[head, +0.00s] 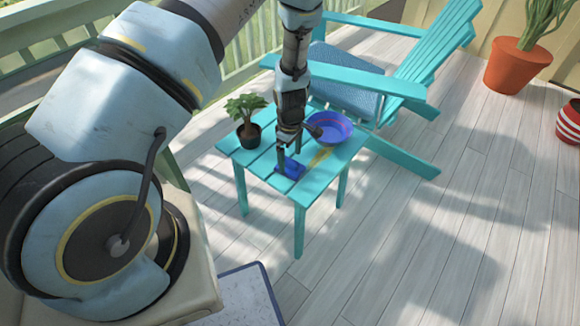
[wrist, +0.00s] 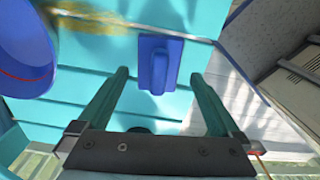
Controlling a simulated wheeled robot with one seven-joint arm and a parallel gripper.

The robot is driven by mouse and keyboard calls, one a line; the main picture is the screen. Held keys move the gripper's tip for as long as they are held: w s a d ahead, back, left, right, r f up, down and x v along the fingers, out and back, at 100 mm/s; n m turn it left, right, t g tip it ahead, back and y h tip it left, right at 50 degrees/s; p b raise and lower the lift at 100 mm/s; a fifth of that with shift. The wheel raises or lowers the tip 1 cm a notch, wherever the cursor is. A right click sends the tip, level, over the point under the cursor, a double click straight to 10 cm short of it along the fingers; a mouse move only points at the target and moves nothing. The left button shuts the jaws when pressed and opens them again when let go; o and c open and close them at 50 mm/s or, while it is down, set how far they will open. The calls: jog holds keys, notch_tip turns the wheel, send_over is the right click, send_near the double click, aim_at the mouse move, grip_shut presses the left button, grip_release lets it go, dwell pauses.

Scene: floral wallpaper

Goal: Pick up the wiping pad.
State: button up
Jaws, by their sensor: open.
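The wiping pad (wrist: 172,64) is a blue rectangular pad with a raised grip on top. It lies flat on the turquoise slatted table (head: 330,178), near the edge. In the head view the wiping pad (head: 289,168) shows just below my gripper (head: 290,155). In the wrist view my gripper (wrist: 160,78) is open, with its two fingers spread to the left and right of the pad's position. Nothing is between the fingers; the pad appears beyond the fingertips. I cannot tell the exact height of the fingertips above the pad.
A blue bowl (head: 330,128) and a potted plant (head: 247,120) stand on the table, close to my gripper. A yellowish smear (head: 321,156) marks the tabletop near the pad. A turquoise chair (head: 400,85) stands behind the table. The floor at right is mostly open.

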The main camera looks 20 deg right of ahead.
aim_at(290, 160)
jog(key=shift+w+f, duration=0.15)
jog(key=shift+f, duration=1.75)
jog(key=shift+c, duration=0.4)
jog(key=c, duration=1.2)
jog(key=shift+o, duration=0.2)
notch_tip(290, 160, up, 10)
jog(key=shift+r, duration=0.1)
